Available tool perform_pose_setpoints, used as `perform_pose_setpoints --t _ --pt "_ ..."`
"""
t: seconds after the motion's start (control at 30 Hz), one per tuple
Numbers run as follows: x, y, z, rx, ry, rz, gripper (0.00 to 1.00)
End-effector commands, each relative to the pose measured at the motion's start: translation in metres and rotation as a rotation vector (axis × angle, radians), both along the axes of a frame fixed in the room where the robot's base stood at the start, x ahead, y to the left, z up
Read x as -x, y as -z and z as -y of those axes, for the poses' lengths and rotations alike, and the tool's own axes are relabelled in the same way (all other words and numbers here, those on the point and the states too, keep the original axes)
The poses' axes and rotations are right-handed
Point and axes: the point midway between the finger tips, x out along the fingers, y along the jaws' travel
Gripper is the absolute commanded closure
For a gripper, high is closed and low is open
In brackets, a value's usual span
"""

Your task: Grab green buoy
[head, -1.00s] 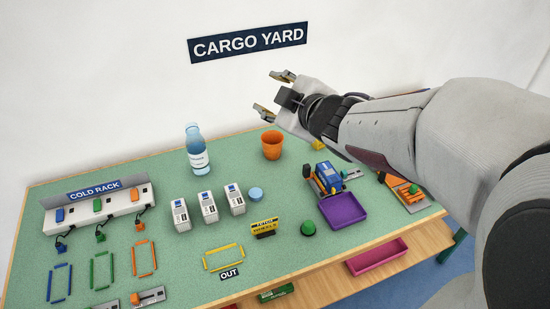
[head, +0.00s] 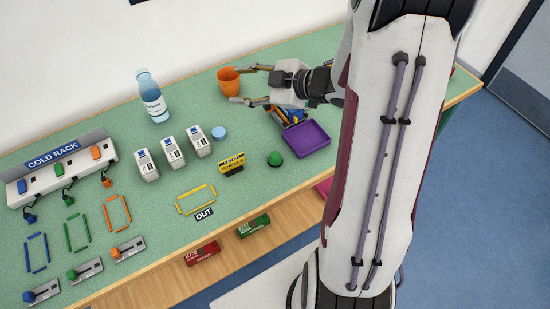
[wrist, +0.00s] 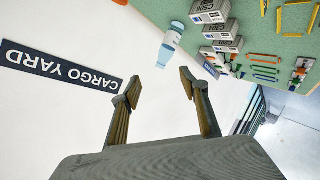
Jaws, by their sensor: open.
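The green buoy (head: 275,159) is a small dark green dome with a dark base. It stands upright on the green table, just left of the purple tray (head: 300,139) in the head view. My gripper (head: 243,84) is open with nothing between its fingers. It is above and behind the buoy, its fingers pointing left near the orange cup (head: 229,83). In the wrist view my gripper (wrist: 160,86) has its two fingers spread before the white wall. The buoy does not show in the wrist view.
A yellow-and-black block (head: 232,164) stands left of the buoy. White cartons (head: 172,152), a blue disc (head: 219,133) and a water bottle (head: 152,97) stand further left. A blue machine (head: 292,118) lies partly hidden under my gripper. The table's front edge is bare near the buoy.

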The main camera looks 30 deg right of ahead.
Motion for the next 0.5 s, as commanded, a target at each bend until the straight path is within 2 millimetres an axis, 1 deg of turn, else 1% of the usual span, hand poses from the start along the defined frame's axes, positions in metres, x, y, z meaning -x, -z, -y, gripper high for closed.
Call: perform_pose_setpoints --t 0.03,0.1,0.27,0.5 --pt "0.004 0.011 0.005 -0.021 -0.002 -0.013 0.56" --pt "0.01 0.023 0.009 -0.049 -0.012 -0.026 0.56" --pt "0.025 0.05 0.019 -0.119 -0.028 -0.055 0.56" --pt "0.051 0.088 0.032 -0.235 -0.032 -0.091 0.56"
